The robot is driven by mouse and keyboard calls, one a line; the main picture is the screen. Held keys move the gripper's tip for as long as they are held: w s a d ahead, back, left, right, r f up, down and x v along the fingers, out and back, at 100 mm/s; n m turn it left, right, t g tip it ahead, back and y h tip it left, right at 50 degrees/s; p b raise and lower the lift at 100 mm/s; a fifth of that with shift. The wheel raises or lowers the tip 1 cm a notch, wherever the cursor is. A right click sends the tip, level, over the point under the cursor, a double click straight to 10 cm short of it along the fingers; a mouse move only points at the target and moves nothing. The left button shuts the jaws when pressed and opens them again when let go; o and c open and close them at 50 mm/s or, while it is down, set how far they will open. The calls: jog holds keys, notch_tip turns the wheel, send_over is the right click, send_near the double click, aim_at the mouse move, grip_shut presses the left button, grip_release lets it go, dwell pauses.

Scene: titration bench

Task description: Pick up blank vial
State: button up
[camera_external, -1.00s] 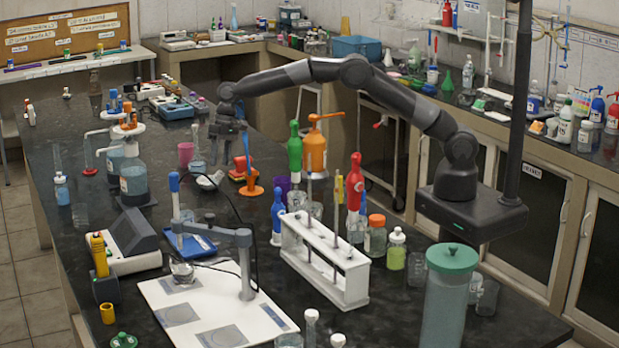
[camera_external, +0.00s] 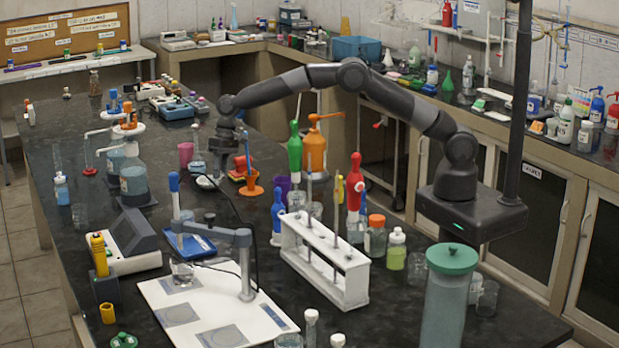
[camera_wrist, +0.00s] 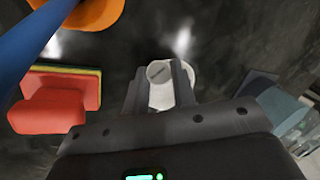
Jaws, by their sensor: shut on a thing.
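The blank vial shows in the wrist view as a small pale vial with a round grey top (camera_wrist: 159,72). It is between the two fingers of my gripper (camera_wrist: 157,88), which are shut on it. A white round piece lies right behind and beside the vial in that view; I cannot tell whether it is separate. In the external view my gripper (camera_external: 221,172) points down, low over the black bench. The vial cannot be made out there, and a small white dish-like thing (camera_external: 206,183) shows beside the fingers.
A red block (camera_wrist: 55,103) and an orange base (camera_wrist: 95,12) with a blue rod are close on the left in the wrist view. A pink cup (camera_external: 186,153) stands nearby.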

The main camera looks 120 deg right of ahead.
grip_shut()
jog(key=shift+r, duration=0.1)
